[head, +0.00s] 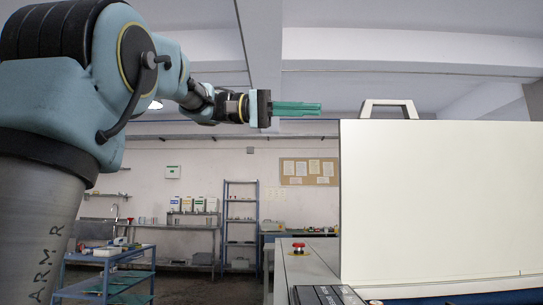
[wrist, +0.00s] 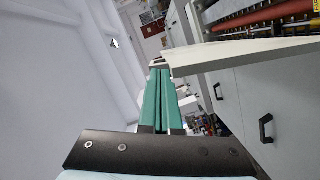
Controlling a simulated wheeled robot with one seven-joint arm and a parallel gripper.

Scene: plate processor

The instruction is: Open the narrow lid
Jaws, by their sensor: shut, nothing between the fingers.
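A large cream panel (head: 440,200) stands upright on the right in the head view. A pale arched handle (head: 389,104) rises from the left end of its top edge. I cannot tell for certain whether this panel is the narrow lid. My gripper (head: 320,108) has long green fingers pressed together, empty, pointing right. It is left of the handle, at about its height in the picture, with a visible gap. In the wrist view the shut fingers (wrist: 160,71) end beside a long cream edge piece (wrist: 240,54).
A red emergency button (head: 299,246) sits on the machine's left front. The wrist view shows exposed red rollers (wrist: 245,25) and a black cabinet handle (wrist: 266,128). A blue cart (head: 105,275) and shelves (head: 240,225) stand farther back. Open air surrounds my gripper's left side.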

